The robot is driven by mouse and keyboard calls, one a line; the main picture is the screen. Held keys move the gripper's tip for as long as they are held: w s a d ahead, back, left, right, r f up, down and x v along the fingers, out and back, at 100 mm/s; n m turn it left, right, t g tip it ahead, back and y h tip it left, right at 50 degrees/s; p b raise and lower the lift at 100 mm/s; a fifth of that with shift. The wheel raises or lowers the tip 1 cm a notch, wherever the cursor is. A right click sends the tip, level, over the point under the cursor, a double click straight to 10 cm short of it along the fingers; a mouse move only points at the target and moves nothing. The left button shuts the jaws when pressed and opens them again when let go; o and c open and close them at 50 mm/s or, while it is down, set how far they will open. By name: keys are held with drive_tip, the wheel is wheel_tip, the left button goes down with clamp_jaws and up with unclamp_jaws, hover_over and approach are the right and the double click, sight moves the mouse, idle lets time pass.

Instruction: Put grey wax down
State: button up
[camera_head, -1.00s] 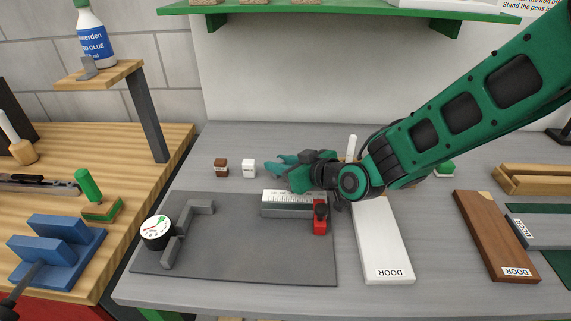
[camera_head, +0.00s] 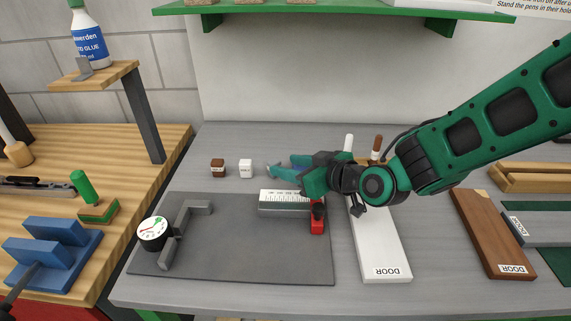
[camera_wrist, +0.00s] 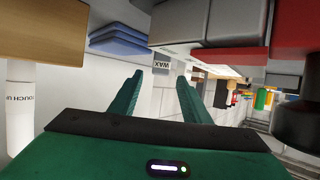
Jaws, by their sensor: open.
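The label is too small to read in the head view. My gripper (camera_head: 278,167) points left toward it with open fingers, close to the block's right side and apart from it. In the wrist view a grey-white block labelled WAX (camera_wrist: 175,64) shows beyond the open fingers, with nothing held between them. It appears to be the same pale block, though I cannot be sure.
A brown labelled block (camera_head: 217,168) stands left of the pale one. In front are a dark mat (camera_head: 235,255), a steel ruler piece (camera_head: 284,208), a red clamp part (camera_head: 317,222) and a white DOOR board (camera_head: 385,255). White and brown pens (camera_head: 376,146) stand behind my arm.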

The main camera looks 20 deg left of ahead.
drive_tip(key=v, duration=0.6)
drive_tip(key=shift+s+d+r, duration=0.1)
drive_tip(key=shift+s+d, duration=0.05)
drive_tip(key=shift+d, duration=0.05)
